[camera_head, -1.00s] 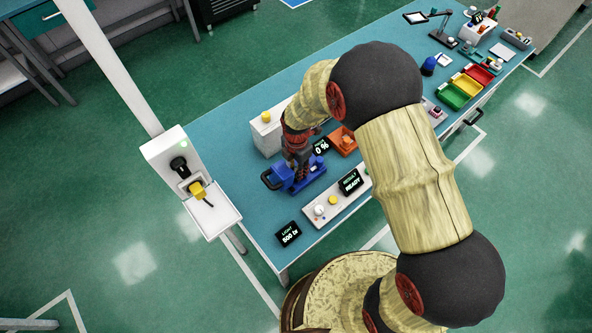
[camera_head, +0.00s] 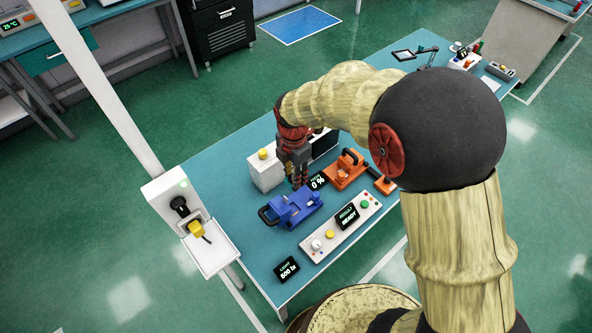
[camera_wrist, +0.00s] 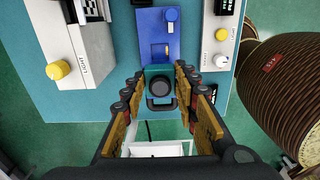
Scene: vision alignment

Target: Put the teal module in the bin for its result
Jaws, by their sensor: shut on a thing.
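My gripper (camera_head: 299,180) hangs above the bench just behind the blue fixture (camera_head: 292,208). The module lies between the two fingers, close to the blue fixture (camera_wrist: 150,40) in that picture. In the head view the module cannot be made out. The result screen (camera_head: 347,215) reads READY. The result bins are not in view now; my arm covers that part of the bench.
A control panel (camera_head: 333,238) with knob and buttons lies in front of the blue fixture. An orange fixture (camera_head: 346,170) and a 0 % display (camera_head: 317,181) stand to the right. A white box (camera_head: 264,174) with a yellow button stands at the left. A post with a tray (camera_head: 212,257) stands beside the bench.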

